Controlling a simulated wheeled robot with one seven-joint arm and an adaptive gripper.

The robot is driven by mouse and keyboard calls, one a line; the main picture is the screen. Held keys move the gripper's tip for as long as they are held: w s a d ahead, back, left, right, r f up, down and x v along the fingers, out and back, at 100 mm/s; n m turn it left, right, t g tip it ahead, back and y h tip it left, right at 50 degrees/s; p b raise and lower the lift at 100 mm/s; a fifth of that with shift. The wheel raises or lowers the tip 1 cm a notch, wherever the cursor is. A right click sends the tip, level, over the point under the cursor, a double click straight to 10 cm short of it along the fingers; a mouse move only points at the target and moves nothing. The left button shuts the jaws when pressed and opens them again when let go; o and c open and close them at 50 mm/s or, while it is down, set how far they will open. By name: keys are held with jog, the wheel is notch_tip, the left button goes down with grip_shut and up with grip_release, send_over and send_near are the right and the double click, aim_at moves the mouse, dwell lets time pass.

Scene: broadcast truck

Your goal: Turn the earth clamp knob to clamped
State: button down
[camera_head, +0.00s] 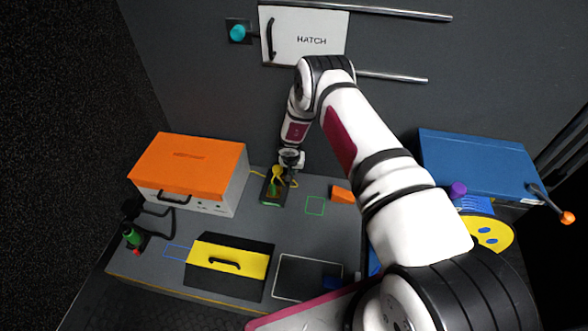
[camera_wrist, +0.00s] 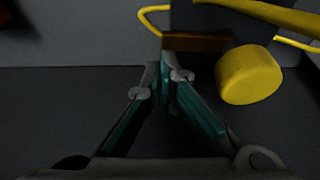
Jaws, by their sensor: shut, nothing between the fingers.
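A yellow knob (camera_wrist: 248,75), which looks like the earth clamp knob, shows large in the wrist view, just right of my fingertips. Yellow shows at the same dark block (camera_head: 270,198) in the head view, on the bench near the wall, partly hidden by my gripper. My gripper (camera_wrist: 172,72) points down at this spot; its teal-padded fingers meet at the tips and hold nothing. It also shows in the head view (camera_head: 289,182). A gap shows between fingers and knob in the wrist view; I cannot tell whether they touch in depth. The clamped marking is not readable.
A yellow cable (camera_wrist: 150,18) runs behind the knob. An orange-lidded box (camera_head: 188,160) stands left and an orange wedge (camera_head: 342,195) right. A black case with a yellow band (camera_head: 232,262) lies in front. A green-outlined square (camera_head: 315,206) on the bench is empty.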

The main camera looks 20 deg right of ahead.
jog(key=shift+s, duration=0.25)
jog(key=shift+s+a+p, duration=0.1)
jog(key=shift+s+p, duration=0.1)
jog(key=shift+p, duration=0.15)
jog(key=shift+s+a+m, duration=0.1)
jog(key=shift+s+m, duration=0.1)
jog(key=shift+m, duration=0.1)
jog(key=m, duration=0.1)
jog(key=s+a+m+h, duration=0.1)
jog(key=m, duration=0.1)
jog(key=shift+s+m+g+p, duration=0.3)
jog(key=shift+g, duration=0.1)
jog(key=shift+s+a, duration=0.8)
jog(key=shift+a, duration=0.15)
jog(key=shift+s+a+p, duration=0.25)
jog(key=shift+a+p, duration=0.05)
jog(key=shift+a, duration=0.6)
